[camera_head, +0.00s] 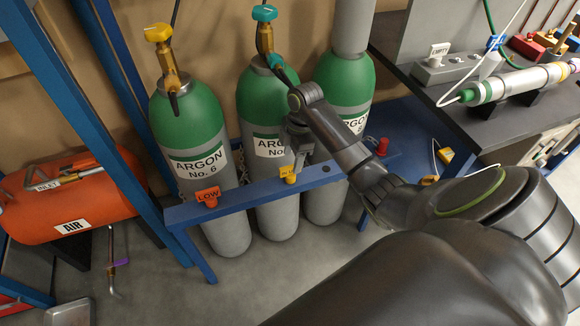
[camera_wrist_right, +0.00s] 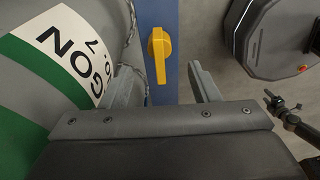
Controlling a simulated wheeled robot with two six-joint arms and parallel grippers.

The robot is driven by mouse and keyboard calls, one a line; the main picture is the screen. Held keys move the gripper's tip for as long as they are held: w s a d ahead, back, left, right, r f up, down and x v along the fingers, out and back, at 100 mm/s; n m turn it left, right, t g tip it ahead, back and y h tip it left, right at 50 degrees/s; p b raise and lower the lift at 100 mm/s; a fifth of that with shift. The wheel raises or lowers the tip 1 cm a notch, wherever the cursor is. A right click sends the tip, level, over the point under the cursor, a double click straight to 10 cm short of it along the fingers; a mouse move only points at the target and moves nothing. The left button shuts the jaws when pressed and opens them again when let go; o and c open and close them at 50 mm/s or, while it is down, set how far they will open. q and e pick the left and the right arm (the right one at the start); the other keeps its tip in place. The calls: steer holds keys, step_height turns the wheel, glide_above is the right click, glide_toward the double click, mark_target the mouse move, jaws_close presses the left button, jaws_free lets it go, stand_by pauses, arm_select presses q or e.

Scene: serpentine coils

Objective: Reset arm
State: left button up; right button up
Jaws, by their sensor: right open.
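My right gripper (camera_head: 297,165) hangs above the blue bar (camera_head: 240,192) in front of the gas cylinders, at the end of my arm coming in from the right. In the right wrist view my right gripper (camera_wrist_right: 168,82) has its two grey fingers spread wide with nothing held between them. A yellow knob (camera_wrist_right: 159,50) on the blue bar shows beyond the fingertips, apart from them. In the head view a yellow part (camera_head: 290,178) sits on the bar just below the gripper, with its label partly hidden. My left gripper does not show in the head view.
Green-topped argon cylinders (camera_head: 196,140) stand close behind the bar. A red LOW tag (camera_head: 207,196) is on its left part. An orange air tank (camera_head: 70,215) lies at left. A dark bench (camera_head: 470,110) stands at right. Open floor (camera_head: 290,262) shows in front.

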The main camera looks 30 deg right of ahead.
step_height(320, 180, up, 10)
steer(key=d+p, duration=0.2)
steer(key=s+a+f+m+t+h, duration=0.1)
steer(key=s+a+f+m, duration=0.15)
steer(key=s+f, duration=0.4)
steer(key=s+a+f+m, duration=0.2)
steer(key=s+f+m, duration=0.25)
steer(key=s, duration=0.35)
steer(key=s+r+m+t+h, duration=0.2)
steer(key=s+m, duration=0.7)
steer(key=s, duration=0.6)
step_height(320, 180, down, 22)
steer(key=g+p, duration=0.1)
steer(key=p, duration=0.3)
arm_select(q)
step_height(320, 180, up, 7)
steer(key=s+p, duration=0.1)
steer(key=p, duration=0.1)
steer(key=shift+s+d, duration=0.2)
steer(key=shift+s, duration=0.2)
arm_select(e)
steer(key=s+f+g, duration=0.1)
steer(key=s+f, duration=1.1)
steer(key=s, duration=0.3)
steer(key=shift+s+a+f, duration=0.25)
steer(key=shift+a, duration=0.05)
